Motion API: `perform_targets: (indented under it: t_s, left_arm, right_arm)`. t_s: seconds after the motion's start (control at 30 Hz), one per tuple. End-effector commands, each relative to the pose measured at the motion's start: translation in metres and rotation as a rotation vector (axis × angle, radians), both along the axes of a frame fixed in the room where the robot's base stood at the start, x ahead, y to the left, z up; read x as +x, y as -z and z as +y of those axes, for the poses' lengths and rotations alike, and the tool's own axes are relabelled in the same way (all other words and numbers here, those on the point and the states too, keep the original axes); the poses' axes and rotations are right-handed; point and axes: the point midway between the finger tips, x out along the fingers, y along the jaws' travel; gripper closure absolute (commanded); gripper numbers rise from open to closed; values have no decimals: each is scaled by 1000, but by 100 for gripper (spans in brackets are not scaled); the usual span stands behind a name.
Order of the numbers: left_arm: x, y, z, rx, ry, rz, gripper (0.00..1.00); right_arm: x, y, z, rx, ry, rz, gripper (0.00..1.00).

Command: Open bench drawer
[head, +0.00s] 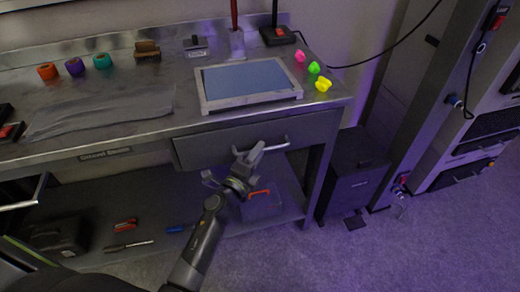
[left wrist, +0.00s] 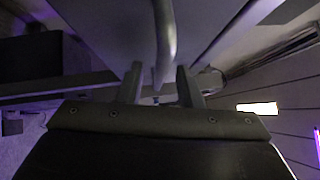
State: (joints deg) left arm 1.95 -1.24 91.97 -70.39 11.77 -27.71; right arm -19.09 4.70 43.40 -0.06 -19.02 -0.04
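The bench drawer (head: 225,145) is a grey metal front under the right half of the bench top. It looks shut. Its bar handle (head: 274,147) is pale metal. In the left wrist view the handle (left wrist: 165,40) runs down from the top edge towards the gap between the fingers. My left gripper (head: 232,167) is in front of the drawer, near the left end of the handle, with its fingers spread. In the left wrist view the gripper (left wrist: 160,82) is open with a gap on each side of the bar; I cannot tell how deep the bar sits. My right gripper is not in view.
The bench top (head: 150,125) holds a framed blue panel (head: 247,80), coloured rings and small bright pieces. A lower shelf (head: 100,260) holds tools and a clear box with a red handle (head: 260,204). A dark cabinet (head: 355,172) stands right of the bench. Floor in front is clear.

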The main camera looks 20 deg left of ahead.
Motion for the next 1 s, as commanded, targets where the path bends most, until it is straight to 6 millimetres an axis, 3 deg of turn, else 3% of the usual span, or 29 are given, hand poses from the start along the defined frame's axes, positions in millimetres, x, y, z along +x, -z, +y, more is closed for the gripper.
perform_targets:
  t_s: [0.2, 0.47, 0.73, 1.0]
  left_arm:
    - [15, -2, -3, 0, -1, 0, 68]
    - [16, -2, -3, 0, -1, 1, 68]
    - [16, -2, -3, 0, -1, 1, 99]
    - [16, -2, -3, 0, 0, 1, 100]
  right_arm:
    - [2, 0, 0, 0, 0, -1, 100]
    - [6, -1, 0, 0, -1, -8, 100]
    - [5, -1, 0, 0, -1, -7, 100]
    - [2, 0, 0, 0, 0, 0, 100]
